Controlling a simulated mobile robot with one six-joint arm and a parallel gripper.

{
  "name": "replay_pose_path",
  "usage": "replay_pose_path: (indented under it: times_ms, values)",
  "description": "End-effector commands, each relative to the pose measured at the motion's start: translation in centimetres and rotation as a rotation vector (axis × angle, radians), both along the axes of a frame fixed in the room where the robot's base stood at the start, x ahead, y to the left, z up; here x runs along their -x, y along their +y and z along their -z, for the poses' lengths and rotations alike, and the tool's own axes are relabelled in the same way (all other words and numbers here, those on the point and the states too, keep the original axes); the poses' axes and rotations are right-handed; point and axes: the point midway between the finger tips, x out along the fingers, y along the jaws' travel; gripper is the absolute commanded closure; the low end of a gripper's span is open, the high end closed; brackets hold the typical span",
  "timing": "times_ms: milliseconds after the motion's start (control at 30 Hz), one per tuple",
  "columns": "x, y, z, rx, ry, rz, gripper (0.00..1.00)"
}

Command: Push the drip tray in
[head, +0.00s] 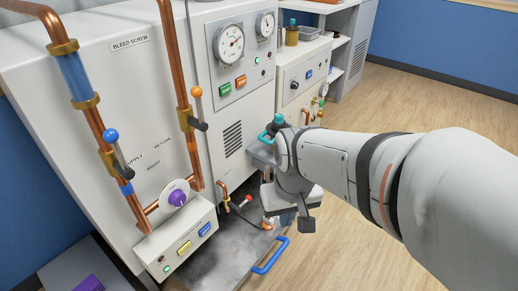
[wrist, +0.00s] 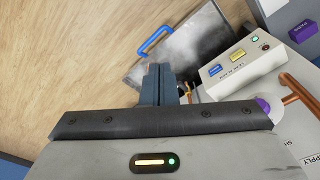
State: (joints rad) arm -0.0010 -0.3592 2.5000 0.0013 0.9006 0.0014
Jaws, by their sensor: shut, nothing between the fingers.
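The drip tray (head: 213,262) is a grey, stained metal tray low at the front of the white cabinet. It sticks out from under the cabinet, with a blue bar handle (head: 270,256) on its outer edge. In the wrist view the tray (wrist: 205,32) lies beyond my fingers, with its handle (wrist: 155,39) at upper left. My gripper (wrist: 160,68) is shut and empty. Its dark fingers appear over the tray side, apart from the handle. In the head view my wrist hides the tray's far corner, and the fingertips are mostly hidden.
A control box (head: 181,242) with yellow and blue buttons stands left of the tray. Copper pipes (head: 190,120) and a purple knob (head: 177,198) project from the cabinet (head: 110,105). A small red-handled valve (head: 240,204) sits above the tray. Wooden floor (head: 375,245) lies clear at right.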

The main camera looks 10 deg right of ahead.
Motion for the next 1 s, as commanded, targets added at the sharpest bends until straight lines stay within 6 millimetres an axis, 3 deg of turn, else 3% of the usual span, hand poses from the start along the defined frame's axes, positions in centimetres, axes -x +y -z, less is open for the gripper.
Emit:
replay_pose_path:
  times_ms: [267,467,767,1000]
  values:
    - [-0.2,0.0,0.2,-0.013,0.013,0.017,1.00]
    - [-2.5,0.2,2.3,-0.128,0.112,0.156,1.00]
    - [-8.7,-2.2,9.0,-0.435,0.295,0.585,1.00]
    - [-12.8,-6.5,16.4,-0.673,0.387,0.969,1.00]
